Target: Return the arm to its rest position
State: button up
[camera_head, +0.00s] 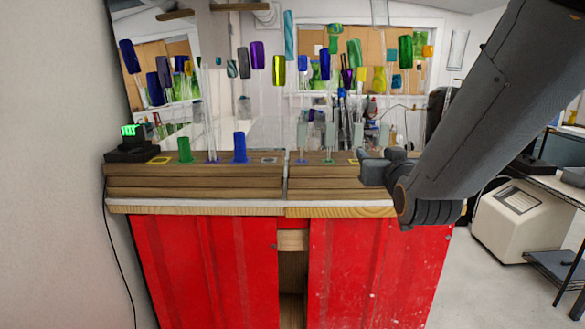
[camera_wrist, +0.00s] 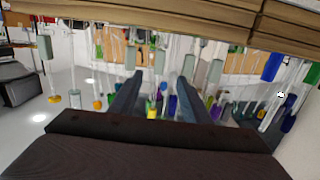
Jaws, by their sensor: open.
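My arm (camera_head: 485,100) reaches in from the upper right in the head view and bends low over the right end of the wooden stand. My gripper shows in the wrist view (camera_wrist: 160,80) with its two dark fingers apart and nothing held between them. In the head view the wrist parts (camera_head: 385,168) sit at the stand's right end, and the fingertips cannot be made out. A green glass piece (camera_head: 184,150) and a blue glass piece (camera_head: 239,148) stand upright on the stand, left of my arm.
The layered wooden stand (camera_head: 200,182) rests on a red cabinet (camera_head: 205,265). Tall thin rods with coloured tops, such as a yellow one (camera_head: 279,70), rise behind. Pale grey-green pieces (camera_head: 330,134) stand left of my wrist. A black device (camera_head: 132,145) sits at the left end.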

jog(key=s+f+g, duration=0.5)
jog(key=s+f, duration=0.2)
jog(key=f, duration=0.3)
jog(key=s+f+g, duration=0.6)
jog(key=s+f, duration=0.1)
jog(key=f, duration=0.4)
jog(key=shift+s+f+g, duration=0.15)
jog(key=shift+f+g, duration=0.15)
jog(key=s+f+g, duration=0.1)
jog(key=s, duration=0.2)
jog(key=s+f+g, duration=0.1)
jog(key=s+g, duration=0.1)
jog(key=s, duration=0.1)
jog(key=s+f+g, duration=0.1)
jog(key=s, duration=0.2)
jog(key=shift+s, duration=0.1)
jog(key=shift+c, duration=0.4)
